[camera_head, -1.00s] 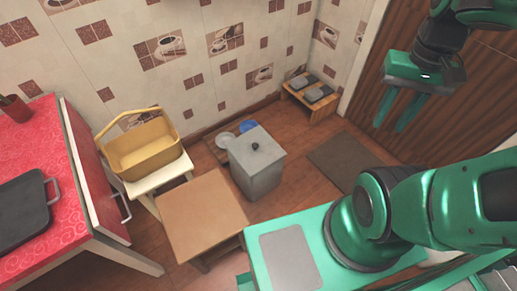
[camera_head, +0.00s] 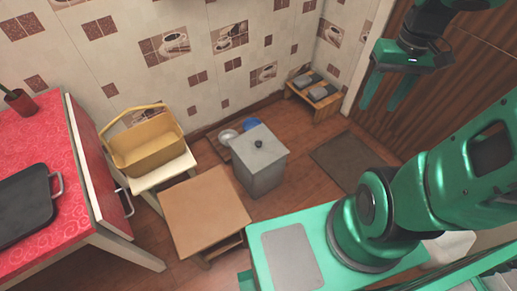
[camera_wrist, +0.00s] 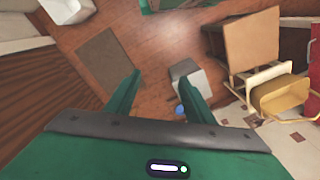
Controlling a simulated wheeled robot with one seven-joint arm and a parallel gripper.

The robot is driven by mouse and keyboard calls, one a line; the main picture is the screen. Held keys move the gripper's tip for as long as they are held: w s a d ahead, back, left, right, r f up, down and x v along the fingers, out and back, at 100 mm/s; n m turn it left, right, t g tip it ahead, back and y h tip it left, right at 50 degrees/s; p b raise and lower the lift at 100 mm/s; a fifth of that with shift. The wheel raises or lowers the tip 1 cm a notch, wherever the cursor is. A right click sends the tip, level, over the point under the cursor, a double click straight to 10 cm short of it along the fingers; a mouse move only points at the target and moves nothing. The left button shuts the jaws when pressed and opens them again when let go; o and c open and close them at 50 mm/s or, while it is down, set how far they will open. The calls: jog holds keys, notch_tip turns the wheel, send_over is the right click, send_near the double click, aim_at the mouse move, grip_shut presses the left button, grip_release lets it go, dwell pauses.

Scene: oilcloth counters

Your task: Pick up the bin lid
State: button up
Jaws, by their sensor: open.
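The bin lid (camera_head: 270,152) is a flat grey square with a small dark knob (camera_head: 258,144) at its middle. It lies on top of the grey bin (camera_head: 262,178), which stands on the wooden floor. My gripper (camera_head: 382,107) is green, open and empty, high up at the right in the head view, well apart from the bin. In the wrist view my gripper's fingers (camera_wrist: 162,92) are spread with floor between them. The bin lid (camera_wrist: 183,69) shows there just beyond the right finger, which hides part of the bin.
A brown low table (camera_head: 205,208) stands left of the bin. A yellow basket (camera_head: 148,150) sits on a white stool (camera_head: 163,180). Bowls (camera_head: 228,136) lie behind the bin, and a wooden shoe rack (camera_head: 316,108) is by the wall. A dark mat (camera_head: 345,160) lies on the floor to the right.

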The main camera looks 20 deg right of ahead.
jog(key=w+a+f+n+t+y, duration=0.15)
jog(key=w+f+n, duration=0.35)
jog(key=w+f, duration=0.7)
jog(key=w+a+f+n+y, duration=0.1)
jog(key=w+f+n+y, duration=0.3)
jog(key=w+f, duration=0.85)
jog(key=n+t+y, duration=0.4)
jog(key=t, duration=0.2)
send_near(260, 143)
notch_tip(260, 143, up, 4)
jog(key=d, duration=0.1)
jog(key=f+t, duration=0.1)
jog(key=f, duration=0.1)
jog(key=a+f+m+t, duration=0.1)
jog(key=f, duration=0.1)
jog(key=s+f+t, duration=0.1)
jog(key=shift+s+a+f, duration=0.1)
jog(key=shift+a+f, duration=0.25)
jog(key=shift+f, duration=0.05)
jog(key=x, duration=1)
jog(key=shift+a+f, duration=0.15)
jog(key=shift+a, duration=0.2)
jog(key=shift+c, duration=0.7)
jog(key=c, duration=1.1)
